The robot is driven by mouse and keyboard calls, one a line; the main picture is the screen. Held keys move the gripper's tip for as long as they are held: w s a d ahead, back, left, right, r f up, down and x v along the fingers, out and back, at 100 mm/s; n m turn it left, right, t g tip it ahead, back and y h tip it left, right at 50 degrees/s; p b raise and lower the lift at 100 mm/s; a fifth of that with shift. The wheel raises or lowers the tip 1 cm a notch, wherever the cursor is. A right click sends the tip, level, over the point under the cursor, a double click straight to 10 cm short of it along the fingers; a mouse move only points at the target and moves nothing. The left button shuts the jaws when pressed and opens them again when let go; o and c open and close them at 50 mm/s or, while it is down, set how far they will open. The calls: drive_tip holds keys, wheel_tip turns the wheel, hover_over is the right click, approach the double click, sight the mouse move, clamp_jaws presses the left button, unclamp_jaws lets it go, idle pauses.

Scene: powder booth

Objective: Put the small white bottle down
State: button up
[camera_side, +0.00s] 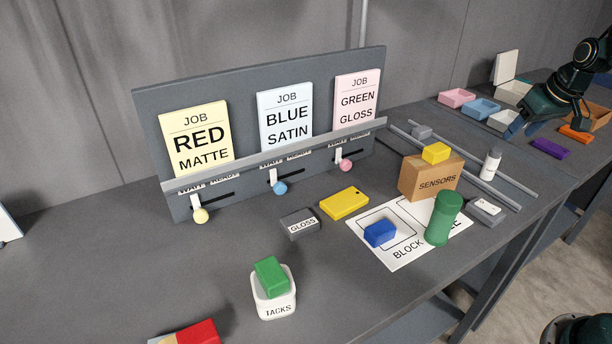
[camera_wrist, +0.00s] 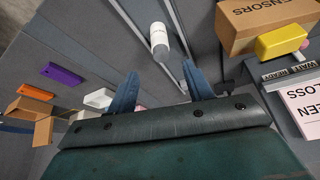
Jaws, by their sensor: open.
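My gripper (camera_side: 517,127) is at the upper right in the side view, behind the bottle and near the small trays. In the wrist view my gripper (camera_wrist: 160,87) has its two blue fingers spread, with nothing between them.
A cardboard SENSORS box (camera_side: 425,180) with a yellow block (camera_side: 436,152) on top stands left of the bottle. A grey labelled block (camera_side: 485,211) lies in front.

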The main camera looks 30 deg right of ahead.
drive_tip(key=s+a+r+n, duration=0.1)
drive_tip(key=s+a+r, duration=0.25)
drive_tip(key=a, duration=0.35)
drive_tip(key=s+a+r+n+t, duration=0.1)
drive_tip(key=s+a+r, duration=0.1)
drive_tip(key=s+a, duration=0.35)
drive_tip(key=s+a+r, duration=0.2)
drive_tip(key=a, duration=0.7)
drive_tip(key=s+a+n+y, duration=0.1)
drive_tip(key=s+a, duration=0.2)
drive_tip(key=s, duration=0.3)
drive_tip(key=shift+s+a+f, duration=0.15)
drive_tip(key=shift+s+f, duration=0.2)
